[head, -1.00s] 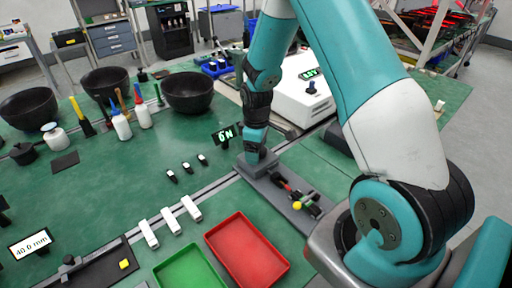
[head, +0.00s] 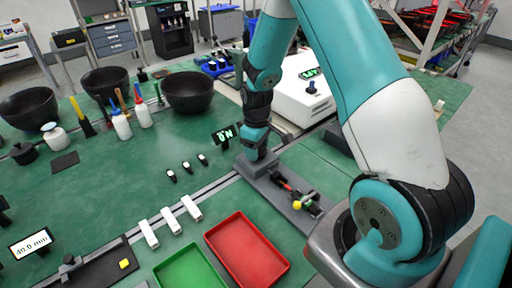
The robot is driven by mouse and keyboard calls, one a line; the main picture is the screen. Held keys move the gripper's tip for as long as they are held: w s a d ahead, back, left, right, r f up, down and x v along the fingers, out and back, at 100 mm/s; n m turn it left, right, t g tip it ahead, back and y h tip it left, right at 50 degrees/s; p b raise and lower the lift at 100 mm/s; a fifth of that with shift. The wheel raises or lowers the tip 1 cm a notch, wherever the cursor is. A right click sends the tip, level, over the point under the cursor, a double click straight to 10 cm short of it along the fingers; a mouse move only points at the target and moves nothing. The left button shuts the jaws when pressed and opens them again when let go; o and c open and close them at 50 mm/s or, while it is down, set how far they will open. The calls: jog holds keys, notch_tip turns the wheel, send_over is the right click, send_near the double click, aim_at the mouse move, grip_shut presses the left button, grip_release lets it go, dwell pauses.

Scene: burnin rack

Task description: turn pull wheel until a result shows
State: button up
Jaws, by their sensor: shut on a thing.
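The pull tester is a long grey rail (head: 310,218) on the green bench, with a grey block (head: 245,168) at its far end. A red-and-dark clamp part (head: 284,184) and a yellow piece (head: 298,205) sit on the rail. A small black display (head: 224,136) beside it shows green characters that look like "0 N". My gripper (head: 255,155) points down at the far-end block, shut on what appears to be the wheel. The wheel and fingertips are mostly hidden by my wrist.
A red tray (head: 247,250) and a green tray (head: 192,268) lie in front. Several white strips (head: 169,220) and small black-and-white parts (head: 187,166) lie left. A white instrument (head: 305,98) stands behind the rail. Black bowls (head: 188,92) stand at the back left.

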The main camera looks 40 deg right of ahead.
jog(key=m, duration=0.4)
jog(key=shift+d+m, duration=0.1)
jog(key=shift+m, duration=0.2)
jog(key=m, duration=0.3)
jog(key=shift+d+m, duration=0.1)
jog(key=shift+m, duration=0.2)
jog(key=m, duration=0.4)
jog(key=shift+d+m, duration=0.1)
jog(key=shift+m, duration=2)
jog(key=o, duration=0.9)
jog(key=shift+s, duration=0.1)
jog(key=shift+r, duration=0.1)
